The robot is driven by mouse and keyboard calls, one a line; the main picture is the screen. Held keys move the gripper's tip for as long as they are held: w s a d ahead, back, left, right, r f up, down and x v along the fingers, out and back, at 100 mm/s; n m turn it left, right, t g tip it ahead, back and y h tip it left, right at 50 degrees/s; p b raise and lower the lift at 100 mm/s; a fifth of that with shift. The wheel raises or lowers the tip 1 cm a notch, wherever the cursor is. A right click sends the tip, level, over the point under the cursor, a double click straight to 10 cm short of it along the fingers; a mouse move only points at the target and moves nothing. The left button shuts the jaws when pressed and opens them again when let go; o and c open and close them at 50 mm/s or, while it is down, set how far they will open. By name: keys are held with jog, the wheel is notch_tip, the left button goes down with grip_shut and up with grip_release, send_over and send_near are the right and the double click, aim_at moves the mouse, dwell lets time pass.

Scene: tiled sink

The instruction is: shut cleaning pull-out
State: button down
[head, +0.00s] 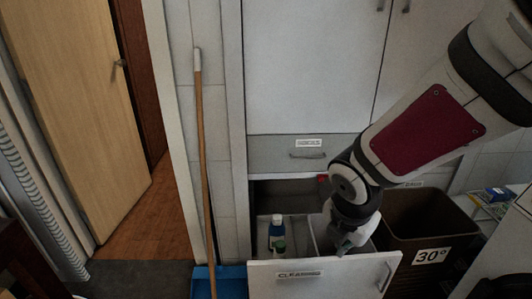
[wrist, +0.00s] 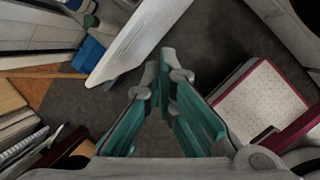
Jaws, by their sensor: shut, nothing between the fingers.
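The cleaning pull-out (head: 325,278) is a white drawer with a "CLEANING" label, and it stands open below the closed drawer. A blue bottle (head: 276,232) with a white cap and a smaller green item (head: 280,247) stand inside it. Its handle (head: 384,278) is at the right of its front panel. My gripper (head: 345,248) shows just above the panel's top edge in the head view; its depth there is hard to judge. In the wrist view the shut, empty teal fingers (wrist: 166,62) point toward the floor beside the white panel (wrist: 140,38), apparently apart from it.
A dark brown bin (head: 425,215) labelled 30° stands right of the pull-out. A broom (head: 202,150) with a blue dustpan (head: 218,281) stands left of it. A closed grey drawer (head: 270,148) is above. Grey floor is clear in front of the panel.

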jog(key=w+a+f+n+y+b, duration=0.1)
jog(key=a+f+n+b, duration=0.2)
jog(key=f+n, duration=0.35)
jog(key=w+a+f+n+y+b, duration=0.1)
jog(key=w+a+f+n+b, duration=0.2)
jog(key=f, duration=0.6)
jog(key=b, duration=0.8)
send_over(298, 276)
jog(key=s, duration=0.3)
jog(key=shift+n+g, duration=0.25)
jog(key=shift+g, duration=0.05)
jog(key=shift+s+a+f, duration=0.1)
jog(key=shift+a+f, duration=0.1)
jog(key=shift+f, duration=2.05)
jog(key=shift+a+f, duration=0.2)
jog(key=shift+f, duration=2)
